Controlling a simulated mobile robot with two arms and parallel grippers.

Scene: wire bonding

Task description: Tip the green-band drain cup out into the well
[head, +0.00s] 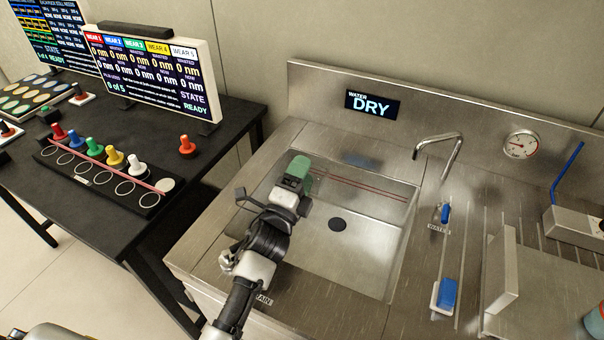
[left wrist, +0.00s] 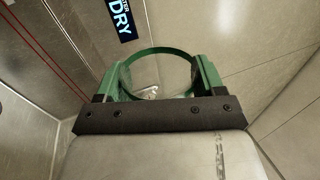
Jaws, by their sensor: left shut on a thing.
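The green-band drain cup (head: 298,168) is at the left back of the sink well (head: 360,262). My left gripper (head: 293,184) is shut on it and holds it over the well. In the left wrist view the cup's round green rim (left wrist: 160,50) shows between the jaws (left wrist: 155,100). I look into the ring and see a pale patch inside, but cannot tell what it is. The cup's exact tilt is unclear. The dark round drain (head: 338,224) is in the well floor, apart from the cup. My right gripper is not in view.
A curved tap (head: 440,147) stands right of the well, with a blue-handled water lever (head: 445,213) below it. The wall display (head: 372,104) reads DRY. A black table (head: 110,125) with coloured-knob pieces stands at left. The well's right half is clear.

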